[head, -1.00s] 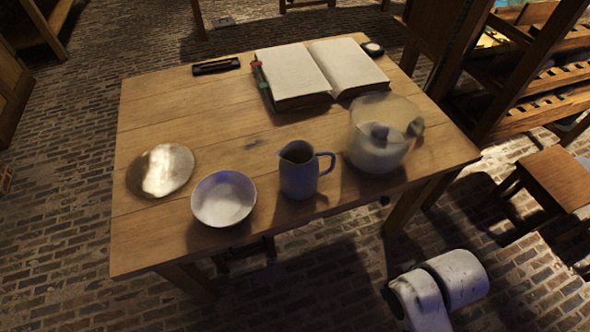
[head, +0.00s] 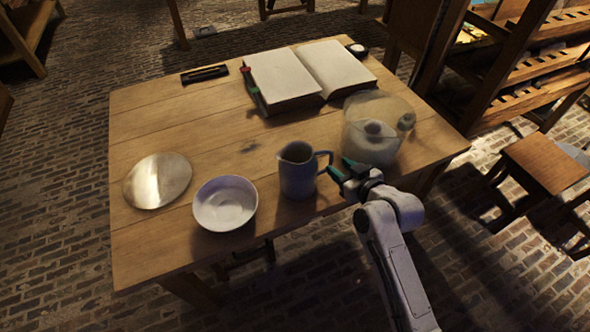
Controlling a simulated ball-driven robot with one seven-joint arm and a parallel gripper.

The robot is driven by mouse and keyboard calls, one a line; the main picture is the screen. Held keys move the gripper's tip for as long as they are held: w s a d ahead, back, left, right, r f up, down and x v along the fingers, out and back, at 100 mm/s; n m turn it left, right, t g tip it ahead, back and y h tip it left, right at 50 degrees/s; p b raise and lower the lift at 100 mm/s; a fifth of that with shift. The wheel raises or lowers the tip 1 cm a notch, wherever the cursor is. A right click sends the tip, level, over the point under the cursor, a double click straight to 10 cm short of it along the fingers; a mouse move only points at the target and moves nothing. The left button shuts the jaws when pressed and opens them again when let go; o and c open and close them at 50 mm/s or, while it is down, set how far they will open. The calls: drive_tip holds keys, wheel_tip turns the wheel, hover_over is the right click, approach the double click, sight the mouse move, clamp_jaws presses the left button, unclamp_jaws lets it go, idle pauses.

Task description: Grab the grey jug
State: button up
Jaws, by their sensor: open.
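The grey jug (head: 298,172) stands upright on the wooden table near its front edge, with its handle (head: 324,161) on the right side. My gripper (head: 338,173) is open, with teal fingertips, just right of the jug's handle and in front of the glass jar. In this view the fingertips look very close to the handle; I cannot tell whether they touch it. Nothing is between the fingers that I can see.
A white bowl (head: 225,203) stands left of the jug, and a round shiny plate (head: 158,181) lies farther left. A glass jar (head: 376,128) with things inside stands behind my gripper. An open book (head: 290,75) lies at the back. The table's (head: 210,125) middle is clear.

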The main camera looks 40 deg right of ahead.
sight(332, 161)
drive_tip(key=shift+p+x, duration=0.4)
drive_tip(key=shift+x, duration=3.15)
drive_tip(key=shift+r, duration=0.15)
clamp_jaws()
drive_tip(key=shift+r, duration=0.1)
